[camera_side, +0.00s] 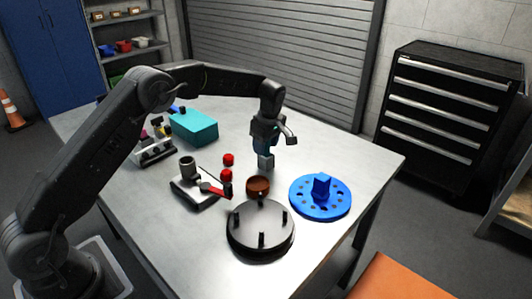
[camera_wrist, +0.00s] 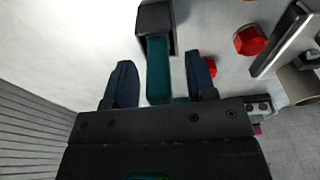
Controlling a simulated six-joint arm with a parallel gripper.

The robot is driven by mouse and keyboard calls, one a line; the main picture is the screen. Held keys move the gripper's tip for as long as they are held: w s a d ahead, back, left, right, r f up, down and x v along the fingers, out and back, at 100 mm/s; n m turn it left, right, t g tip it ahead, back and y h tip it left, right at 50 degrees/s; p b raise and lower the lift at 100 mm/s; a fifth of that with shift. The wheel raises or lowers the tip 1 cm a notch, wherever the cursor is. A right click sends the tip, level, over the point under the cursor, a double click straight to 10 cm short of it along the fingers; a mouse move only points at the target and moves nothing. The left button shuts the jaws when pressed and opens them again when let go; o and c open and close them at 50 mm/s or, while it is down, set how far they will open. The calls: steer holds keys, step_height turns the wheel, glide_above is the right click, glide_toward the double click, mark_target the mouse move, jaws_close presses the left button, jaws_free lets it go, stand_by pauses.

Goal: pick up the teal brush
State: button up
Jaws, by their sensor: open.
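The teal brush (camera_wrist: 158,70) is a narrow teal bar in the wrist view, running down from a dark grey block (camera_wrist: 155,17). My gripper (camera_wrist: 160,78) is open, with one dark blue finger on each side of the bar and visible gaps between. In the side view my gripper (camera_side: 268,146) points down over the table, with a bit of teal between its fingers and the grey block (camera_side: 265,161) just below.
A brown bowl (camera_side: 258,186), red knobs (camera_side: 228,159) and a black disc with studs (camera_side: 260,230) stand close by. A blue disc (camera_side: 320,205) is to the right; a teal box (camera_side: 194,127) and a grey fixture (camera_side: 195,190) are left. The table behind is clear.

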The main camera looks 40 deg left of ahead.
steer(key=shift+f, duration=0.4)
jaws_close()
steer(key=shift+r, duration=0.15)
steer(key=shift+r, duration=0.55)
steer(key=r, duration=0.3)
steer(key=shift+s+a+r, duration=0.2)
steer(key=shift+a, duration=0.2)
steer(key=s+a+r, duration=0.6)
steer(key=a, duration=0.3)
steer(key=shift+r, duration=0.15)
